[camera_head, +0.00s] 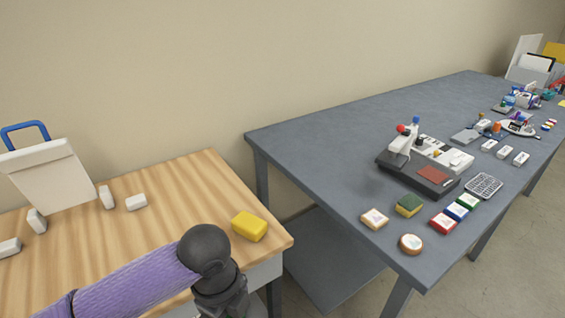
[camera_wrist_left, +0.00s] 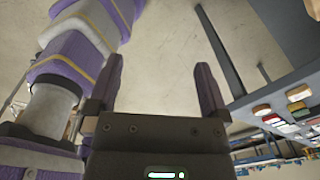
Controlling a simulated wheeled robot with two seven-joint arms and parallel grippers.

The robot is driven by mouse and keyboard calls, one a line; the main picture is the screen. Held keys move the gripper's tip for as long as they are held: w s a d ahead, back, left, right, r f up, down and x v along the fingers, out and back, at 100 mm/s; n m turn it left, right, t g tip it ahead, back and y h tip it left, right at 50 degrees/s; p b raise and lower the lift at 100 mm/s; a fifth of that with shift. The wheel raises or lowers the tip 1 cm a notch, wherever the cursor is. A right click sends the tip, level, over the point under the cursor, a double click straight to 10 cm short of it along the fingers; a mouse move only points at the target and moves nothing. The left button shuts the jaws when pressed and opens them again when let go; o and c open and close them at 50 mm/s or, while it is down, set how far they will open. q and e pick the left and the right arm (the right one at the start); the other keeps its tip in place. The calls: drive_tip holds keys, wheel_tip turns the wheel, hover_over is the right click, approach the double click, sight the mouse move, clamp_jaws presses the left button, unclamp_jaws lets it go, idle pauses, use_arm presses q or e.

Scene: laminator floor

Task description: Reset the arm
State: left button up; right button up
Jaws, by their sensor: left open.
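My left arm (camera_head: 130,283) is purple with a dark joint. It comes in from the lower left of the head view, in front of the wooden table's near edge. Its dark wrist runs off the bottom of that view, so the fingers are hidden there. In the left wrist view my left gripper (camera_wrist_left: 159,68) has its two purple fingers spread wide apart, with nothing between them but pale floor. My right arm and gripper show in neither view.
The wooden table (camera_head: 190,188) holds a yellow block (camera_head: 249,226), several white blocks and a white blue-handled item (camera_head: 47,175). A grey table (camera_head: 330,150) at the right carries a press-like machine (camera_head: 425,165), stamps and small blocks. A gap separates the tables.

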use_arm(q)
drive_tip(key=w+f+n+t+h, duration=0.15)
drive_tip(key=w+f+n, duration=0.25)
drive_tip(key=f+n, duration=0.4)
drive_tip(key=s+a+f+n, duration=0.25)
drive_tip(key=f+n, duration=0.25)
drive_tip(key=f, duration=0.7)
drive_tip(key=s+a+f+n+y, duration=0.1)
drive_tip(key=s+a+f+n, duration=0.35)
drive_tip(key=s+f, duration=0.4)
drive_tip(key=s+a+f+n, duration=0.1)
drive_tip(key=s+f, duration=0.2)
drive_tip(key=s, duration=0.7)
drive_tip(key=s+a+f+n+g+y, duration=0.1)
drive_tip(key=s+f+n, duration=0.1)
drive_tip(key=s, duration=0.9)
drive_tip(key=shift+s+a+f, duration=0.15)
drive_tip(key=shift+f, duration=0.3)
